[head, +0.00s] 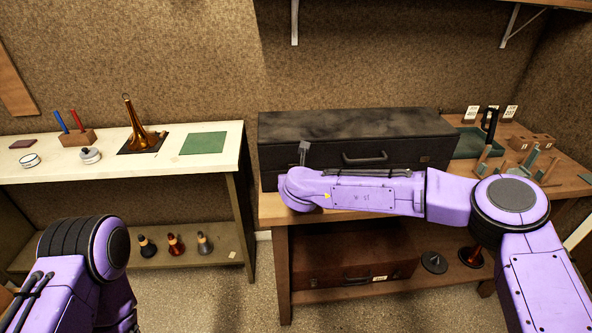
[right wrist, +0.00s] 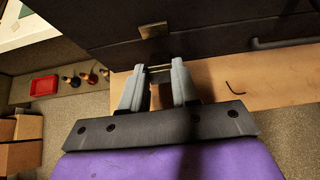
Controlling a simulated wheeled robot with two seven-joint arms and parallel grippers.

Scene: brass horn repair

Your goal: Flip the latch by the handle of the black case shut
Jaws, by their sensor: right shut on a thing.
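The black case (head: 350,124) lies closed-looking on the right wooden bench. Its handle (head: 365,158) is at the middle of the front face and shows at the right of the right wrist view (right wrist: 285,41). A small metal latch plate (right wrist: 153,30) is on the case front, left of the handle. My right gripper (right wrist: 158,76) is at the case front, just below that plate. Its fingers are shut on a thin bar-like part between the tips, which seems to be the latch; its exact angle is hard to see. My left gripper is out of view; only its arm shows.
A second latch (head: 424,159) is right of the handle. Wooden blocks and upright tools (head: 492,125) crowd the bench's right end. A brown case (head: 352,262) lies on the shelf below. The white-topped bench (head: 212,166) at left holds a brass bell (head: 135,125) and a green mat (head: 207,138).

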